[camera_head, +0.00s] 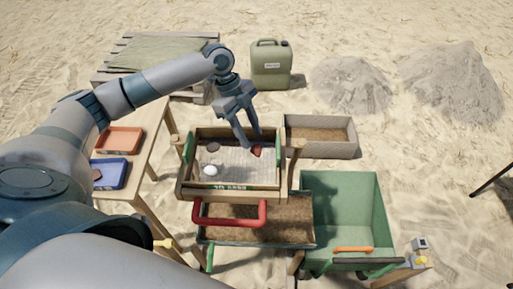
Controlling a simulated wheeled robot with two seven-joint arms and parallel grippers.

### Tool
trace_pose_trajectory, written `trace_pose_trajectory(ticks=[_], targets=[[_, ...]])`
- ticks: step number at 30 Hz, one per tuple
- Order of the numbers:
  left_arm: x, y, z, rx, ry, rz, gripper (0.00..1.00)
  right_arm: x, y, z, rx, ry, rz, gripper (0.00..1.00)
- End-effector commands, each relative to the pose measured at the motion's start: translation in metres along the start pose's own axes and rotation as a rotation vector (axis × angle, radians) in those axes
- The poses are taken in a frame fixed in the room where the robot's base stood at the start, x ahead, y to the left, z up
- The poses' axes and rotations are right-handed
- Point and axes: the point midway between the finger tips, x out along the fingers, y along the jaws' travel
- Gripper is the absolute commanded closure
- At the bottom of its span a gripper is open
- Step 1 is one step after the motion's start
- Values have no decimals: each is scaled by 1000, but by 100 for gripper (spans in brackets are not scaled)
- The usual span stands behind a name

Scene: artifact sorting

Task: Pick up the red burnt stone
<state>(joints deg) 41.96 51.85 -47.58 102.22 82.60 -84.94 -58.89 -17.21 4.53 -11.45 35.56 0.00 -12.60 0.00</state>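The red burnt stone (256,152) is a small dark-red lump on the right part of the mesh in the wooden sieve (225,190). My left gripper (252,143) reaches down over the sieve with its two fingers apart. The fingertips are close to the stone, one to its left and one above it in the picture. I cannot tell whether they touch it. A brown stone (213,147) and a white round piece (210,170) also lie on the mesh. My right gripper is not in view.
An orange tray (120,139) and a blue tray (110,174) sit on the wooden table at left. A red handle (230,223) fronts the sieve. A green wheelbarrow (345,205) stands at right, and a wooden box (320,151) lies behind it.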

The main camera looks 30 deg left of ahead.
Motion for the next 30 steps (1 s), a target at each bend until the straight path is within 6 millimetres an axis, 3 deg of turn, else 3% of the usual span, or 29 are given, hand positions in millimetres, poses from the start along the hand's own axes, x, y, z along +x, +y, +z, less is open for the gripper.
trace_pose_trajectory(ticks=[4,10,25,26,29,30], targets=[[15,0,-2,-1,1,4,61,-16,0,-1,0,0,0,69],[36,0,-1,-1,1,2,61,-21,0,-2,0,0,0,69],[39,0,0,0,0,1,61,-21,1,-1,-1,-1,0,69],[39,0,0,0,0,1,63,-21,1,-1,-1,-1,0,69],[39,0,0,0,0,1,87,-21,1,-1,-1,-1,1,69],[39,0,0,0,0,1,88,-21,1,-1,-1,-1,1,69]])
